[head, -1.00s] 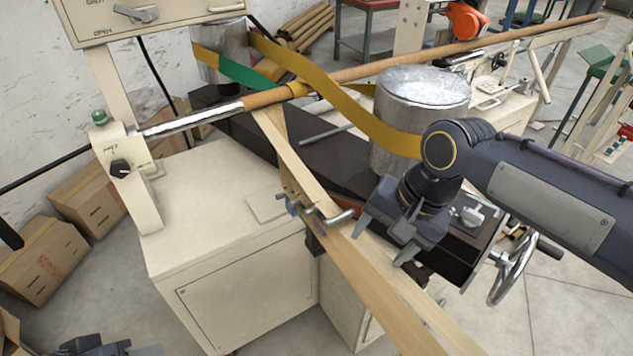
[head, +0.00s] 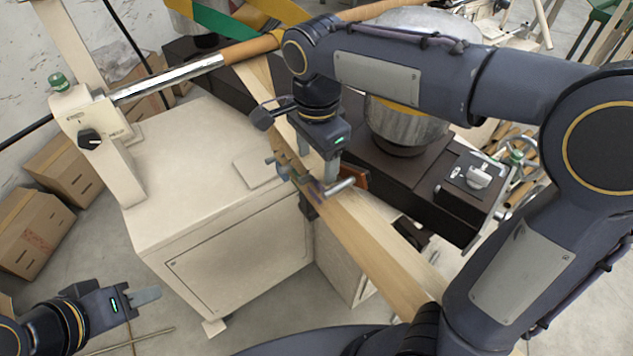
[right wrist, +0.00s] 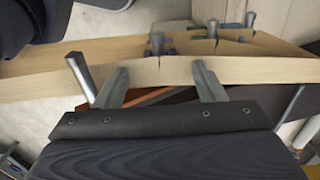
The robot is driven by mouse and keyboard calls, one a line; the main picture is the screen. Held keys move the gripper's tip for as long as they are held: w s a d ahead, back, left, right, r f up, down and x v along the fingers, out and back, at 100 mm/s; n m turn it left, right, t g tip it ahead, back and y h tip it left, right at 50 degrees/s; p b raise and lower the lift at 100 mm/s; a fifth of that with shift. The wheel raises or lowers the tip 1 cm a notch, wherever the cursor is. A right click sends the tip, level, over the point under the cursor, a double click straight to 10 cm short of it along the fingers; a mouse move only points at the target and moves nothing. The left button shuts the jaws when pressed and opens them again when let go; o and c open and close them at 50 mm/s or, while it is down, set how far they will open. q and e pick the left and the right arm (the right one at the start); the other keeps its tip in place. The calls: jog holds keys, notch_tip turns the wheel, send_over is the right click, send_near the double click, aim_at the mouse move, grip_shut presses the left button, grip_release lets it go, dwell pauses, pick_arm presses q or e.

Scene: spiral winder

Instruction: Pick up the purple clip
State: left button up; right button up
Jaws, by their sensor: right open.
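A small purple clip (head: 316,188) shows in the head view at the wooden-coloured strip (head: 365,240), beside a metal rod. It is partly hidden, and its outline is hard to make out. In the right wrist view a small purple-blue patch (right wrist: 168,44) shows behind the strip's edge. My right gripper (head: 326,172) is over the strip, just above and right of the clip. Its two fingers (right wrist: 161,82) are apart with nothing between them but the strip's near edge beyond.
A metal rod (head: 340,186) sticks out beside the clip, close to my right fingers. A cream cabinet (head: 205,190) stands left of the strip. A dark bench (head: 375,175) with a metal drum (head: 405,130) lies right. Cardboard boxes (head: 35,235) stand on the floor.

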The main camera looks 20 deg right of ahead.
aim_at(317, 168)
notch_tip(317, 168, down, 5)
jog(key=shift+r, duration=0.2)
jog(key=shift+c, duration=0.2)
jog(key=c, duration=1)
